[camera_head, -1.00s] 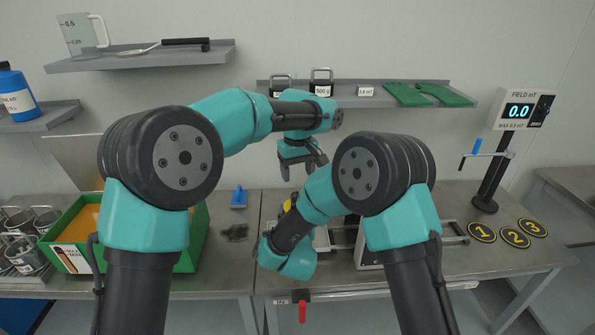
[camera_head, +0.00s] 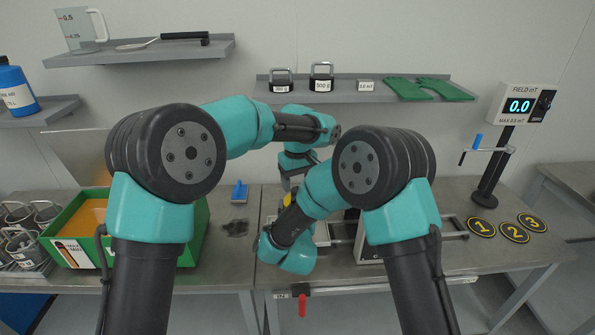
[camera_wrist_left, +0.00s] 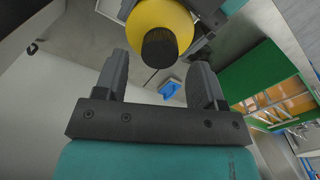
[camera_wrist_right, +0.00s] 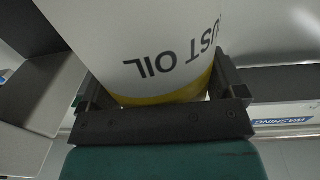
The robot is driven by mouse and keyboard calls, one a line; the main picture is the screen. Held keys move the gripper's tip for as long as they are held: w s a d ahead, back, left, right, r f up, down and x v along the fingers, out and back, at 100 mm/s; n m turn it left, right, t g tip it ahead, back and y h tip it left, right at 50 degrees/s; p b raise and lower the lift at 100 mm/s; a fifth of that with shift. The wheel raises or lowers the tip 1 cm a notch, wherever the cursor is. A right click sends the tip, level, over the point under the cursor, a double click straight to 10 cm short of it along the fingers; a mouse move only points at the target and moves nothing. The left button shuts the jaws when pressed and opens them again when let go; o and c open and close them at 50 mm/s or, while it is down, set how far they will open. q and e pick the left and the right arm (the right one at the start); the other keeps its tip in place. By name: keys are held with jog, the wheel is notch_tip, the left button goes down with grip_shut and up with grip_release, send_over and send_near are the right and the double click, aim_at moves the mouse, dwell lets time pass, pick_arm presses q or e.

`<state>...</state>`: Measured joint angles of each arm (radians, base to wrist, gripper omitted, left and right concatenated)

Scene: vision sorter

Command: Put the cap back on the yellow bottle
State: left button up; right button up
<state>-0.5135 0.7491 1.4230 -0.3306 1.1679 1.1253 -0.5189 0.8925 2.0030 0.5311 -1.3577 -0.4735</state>
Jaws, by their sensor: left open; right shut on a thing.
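The yellow bottle (camera_wrist_right: 125,35) fills the right wrist view, with a white label reading "UST OIL" and a yellow band. My right gripper (camera_wrist_right: 157,88) is shut on it. In the left wrist view the bottle's yellow top (camera_wrist_left: 140,22) faces me. A dark cylindrical piece (camera_wrist_left: 159,48), apparently the black cap, is at the middle of that top; whether it is seated cannot be told. My left gripper (camera_wrist_left: 160,80) is open, its fingers pointing toward the dark piece, which shows between and just beyond the tips. In the head view my right arm partly hides the left gripper (camera_head: 291,182).
A green bin (camera_head: 198,225) stands at the left of the bench, beside metal containers (camera_head: 25,250). A blue-handled tool (camera_head: 239,192) and a dark patch (camera_head: 235,228) lie near the middle. A wall shelf (camera_head: 350,95) with weights and green gloves runs behind. Numbered discs (camera_head: 515,232) lie at right.

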pick_arm(q)
jog(key=shift+f, duration=1.4)
jog(key=c, duration=1)
jog(key=shift+o, duration=0.2)
jog(key=m, duration=1.8)
jog(key=o, duration=1.1)
